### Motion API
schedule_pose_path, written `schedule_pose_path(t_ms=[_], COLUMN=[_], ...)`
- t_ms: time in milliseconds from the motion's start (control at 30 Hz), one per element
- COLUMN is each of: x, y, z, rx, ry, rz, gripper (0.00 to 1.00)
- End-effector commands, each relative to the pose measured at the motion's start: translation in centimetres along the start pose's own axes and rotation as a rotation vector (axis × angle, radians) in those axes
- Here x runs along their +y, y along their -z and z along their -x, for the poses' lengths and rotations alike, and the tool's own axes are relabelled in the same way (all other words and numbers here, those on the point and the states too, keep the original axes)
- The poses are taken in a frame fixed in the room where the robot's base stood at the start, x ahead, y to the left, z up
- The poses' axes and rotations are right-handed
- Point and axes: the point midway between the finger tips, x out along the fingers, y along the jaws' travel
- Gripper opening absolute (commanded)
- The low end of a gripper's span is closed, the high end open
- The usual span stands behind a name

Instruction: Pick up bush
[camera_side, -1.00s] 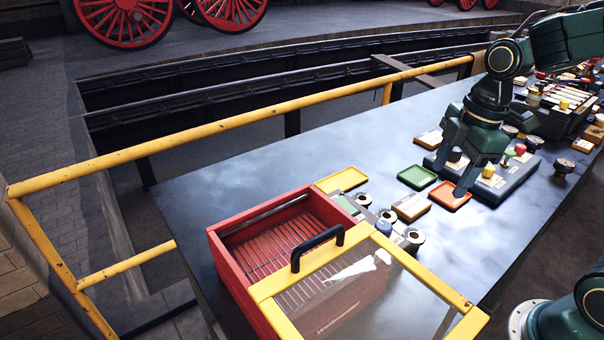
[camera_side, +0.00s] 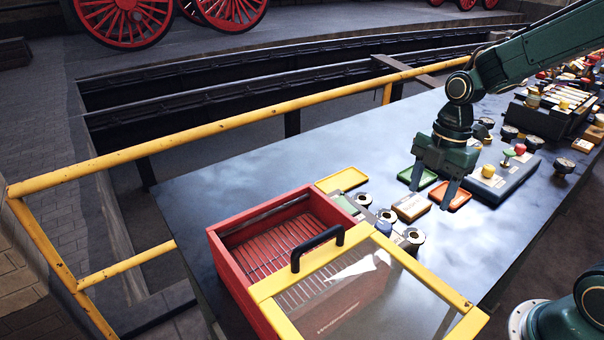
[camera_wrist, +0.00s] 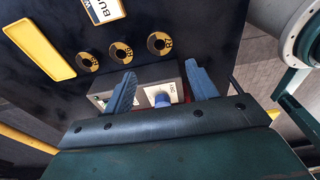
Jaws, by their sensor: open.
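Three metal bushes with dark bores stand in a row on the table in the side view: the far one (camera_side: 363,199), the middle one (camera_side: 387,215) and the near one (camera_side: 414,236). In the wrist view they are brass-coloured rings with number marks: one at left (camera_wrist: 87,62), one in the middle (camera_wrist: 121,51) and one at right (camera_wrist: 159,43). A label card (camera_wrist: 103,10) starting "BU" lies beyond them. My gripper (camera_side: 433,195) is open and empty, over the green and orange trays, apart from the bushes. Its fingers (camera_wrist: 160,72) are spread in the wrist view.
A grey block with a blue knob (camera_wrist: 162,99) lies between the fingers in the wrist view. A yellow tray (camera_side: 342,180), green tray (camera_side: 406,176) and orange tray (camera_side: 462,191) lie nearby. A red box (camera_side: 225,262) with a yellow-framed clear lid (camera_side: 425,275) stands in front.

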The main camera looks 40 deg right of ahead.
Motion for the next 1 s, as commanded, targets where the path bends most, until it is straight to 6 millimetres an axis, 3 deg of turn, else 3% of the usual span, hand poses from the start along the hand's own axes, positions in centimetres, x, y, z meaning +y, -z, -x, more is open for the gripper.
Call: schedule_pose_path(t_ms=[400,1000], x=[-0.1,-0.1], y=[0.0,-0.1], z=[-5.7,-7.7], rx=[0.000,0.000], ry=[0.004,0.004], rz=[-0.001,-0.001], gripper=[0.57,0.57])
